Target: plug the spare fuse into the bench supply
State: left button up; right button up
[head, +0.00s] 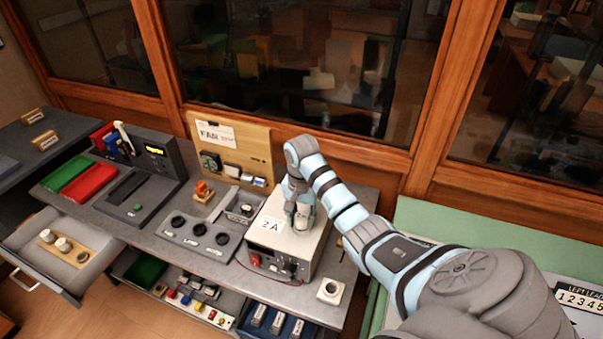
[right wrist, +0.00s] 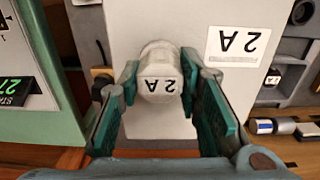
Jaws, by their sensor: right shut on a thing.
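My left gripper is out of view.
A white block with a dark hole (head: 330,290) stands on the bench right of the supply. A grey knob panel (head: 190,238) is to its left. The open drawer (head: 30,262) at far left holds a wooden rack (head: 52,240) with round pieces. A wooden board (head: 248,145) stands behind.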

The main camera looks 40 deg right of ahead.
jog(key=shift+f, duration=0.25)
dwell(0.3)
jog(key=o, duration=1.2)
jog(key=shift+o, duration=0.3)
jog(key=o, duration=0.4)
